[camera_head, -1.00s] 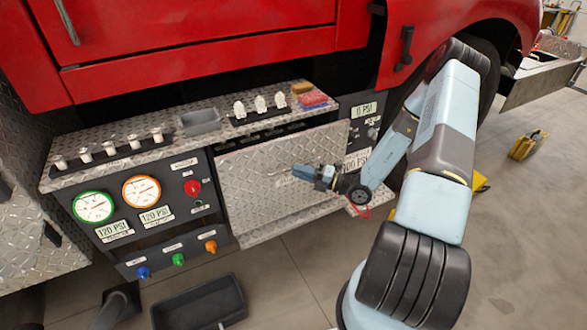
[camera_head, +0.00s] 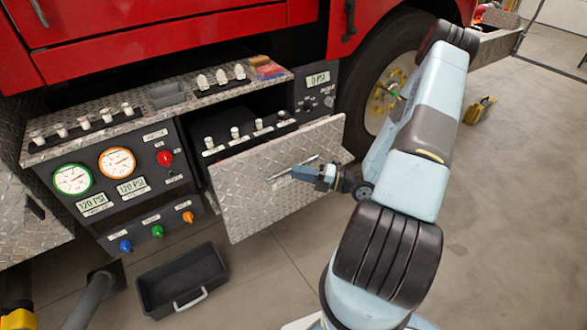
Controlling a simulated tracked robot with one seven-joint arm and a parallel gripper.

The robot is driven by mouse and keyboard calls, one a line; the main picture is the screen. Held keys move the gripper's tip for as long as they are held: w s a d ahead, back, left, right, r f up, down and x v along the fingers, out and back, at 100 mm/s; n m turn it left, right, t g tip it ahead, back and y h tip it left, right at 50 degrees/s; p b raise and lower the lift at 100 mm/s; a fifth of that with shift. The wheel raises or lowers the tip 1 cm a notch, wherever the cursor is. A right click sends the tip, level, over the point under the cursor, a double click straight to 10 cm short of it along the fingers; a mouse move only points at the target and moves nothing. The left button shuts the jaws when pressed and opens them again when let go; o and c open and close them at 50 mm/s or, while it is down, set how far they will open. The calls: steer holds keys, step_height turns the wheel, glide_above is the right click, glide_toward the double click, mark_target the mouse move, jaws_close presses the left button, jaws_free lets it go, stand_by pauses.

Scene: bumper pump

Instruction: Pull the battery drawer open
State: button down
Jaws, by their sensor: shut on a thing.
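The battery drawer's diamond-plate front (camera_head: 255,195) stands out from the pump panel, with a dark gap behind it. Inside the drawer opening, several white-topped parts (camera_head: 235,133) show in a row. A thin metal bar handle (camera_head: 297,168) is on the drawer front. My gripper (camera_head: 309,175) reaches in from the right and is shut on this handle. Its fingertips are small and partly hidden, so the exact contact is hard to see.
A panel with gauges (camera_head: 117,163) and coloured knobs (camera_head: 157,231) is left of the drawer. A black tray (camera_head: 182,279) lies on the floor below. A red truck body (camera_head: 150,40) overhangs the panel. Open floor (camera_head: 470,230) extends to the right.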

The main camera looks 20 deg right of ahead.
steer(key=shift+s+d+r, duration=0.15)
steer(key=shift+s+r, duration=0.05)
steer(key=shift+s, duration=0.3)
steer(key=shift+s+d+r, duration=0.1)
steer(key=shift+s+r, duration=0.05)
steer(key=shift+s, duration=0.3)
steer(key=c, duration=1.4)
jaws_free()
steer(key=shift+s, duration=0.1)
steer(key=o, duration=0.3)
steer(key=shift+f, duration=0.1)
steer(key=v, duration=1.4)
steer(key=shift+f, duration=0.15)
steer(key=shift+a, duration=0.1)
